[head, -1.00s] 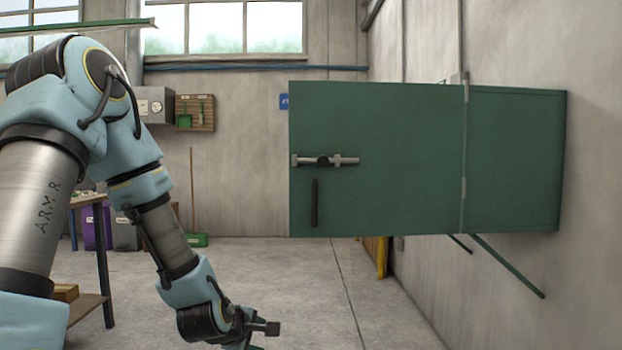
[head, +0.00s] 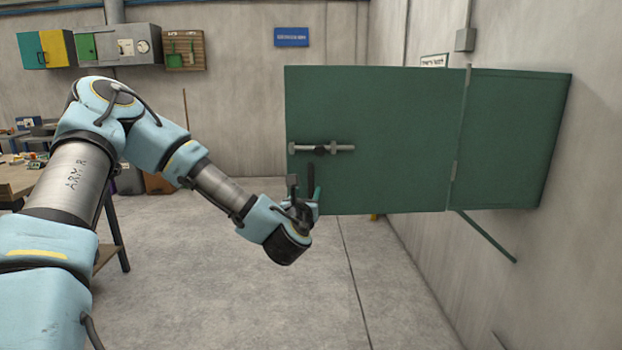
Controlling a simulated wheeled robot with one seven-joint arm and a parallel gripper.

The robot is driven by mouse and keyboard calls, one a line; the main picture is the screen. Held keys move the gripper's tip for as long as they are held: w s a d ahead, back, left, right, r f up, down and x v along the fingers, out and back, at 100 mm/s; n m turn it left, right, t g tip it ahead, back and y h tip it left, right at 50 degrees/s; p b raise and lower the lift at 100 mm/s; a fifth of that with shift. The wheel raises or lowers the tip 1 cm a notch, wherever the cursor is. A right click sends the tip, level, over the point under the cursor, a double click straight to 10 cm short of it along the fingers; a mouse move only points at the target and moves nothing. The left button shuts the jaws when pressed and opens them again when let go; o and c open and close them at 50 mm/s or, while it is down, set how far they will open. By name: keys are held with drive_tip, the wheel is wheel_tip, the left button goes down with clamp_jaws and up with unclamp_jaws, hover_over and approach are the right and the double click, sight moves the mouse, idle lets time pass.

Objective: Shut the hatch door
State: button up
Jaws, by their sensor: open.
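The green hatch door (head: 390,120) stands swung open, hinged at its right edge to a green cabinet (head: 510,135) on the right wall. A metal latch bar (head: 322,149) crosses the door near its left edge. A dark vertical handle (head: 311,180) sits below the latch, its lower part overlapped by my gripper. My gripper (head: 304,188) is open at the door's lower left corner, close to the handle. I cannot tell whether it touches the door. The inside of the cabinet is hidden.
A green brace (head: 488,238) slants under the cabinet to the wall. A workbench (head: 25,182) stands at the left behind my arm. Wall cabinets (head: 118,47) and a tool board (head: 185,50) hang at the back. The floor (head: 300,300) below the door is clear.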

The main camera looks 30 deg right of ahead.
sight(310, 184)
drive_tip(key=p+x, duration=0.1)
drive_tip(key=x, duration=0.6)
drive_tip(key=shift+p, duration=0.3)
drive_tip(key=shift+c, duration=0.4)
clamp_jaws()
idle(0.6)
